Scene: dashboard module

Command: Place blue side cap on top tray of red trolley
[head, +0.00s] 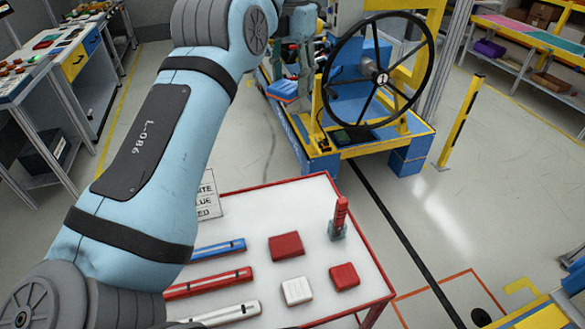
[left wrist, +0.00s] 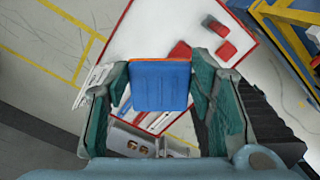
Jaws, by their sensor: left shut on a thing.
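My left gripper (head: 294,72) is beside the steering wheel fixture, beyond the far edge of the red trolley. It is shut on the blue side cap (head: 283,91). In the left wrist view the blue side cap (left wrist: 160,84) sits between the two green fingers of my left gripper (left wrist: 160,95). The red trolley's white top tray (head: 255,210) has a red rim and lies nearer to me than the held cap. It also shows in the left wrist view (left wrist: 150,25). My right gripper is not in view.
On the tray are a blue bar (head: 218,249), a red bar (head: 208,282), a white bar (head: 230,312), red caps (head: 286,245), a white cap (head: 297,290) and an upright red tool (head: 341,212). The tray's far left part is bare. The steering wheel (head: 374,66) stands behind.

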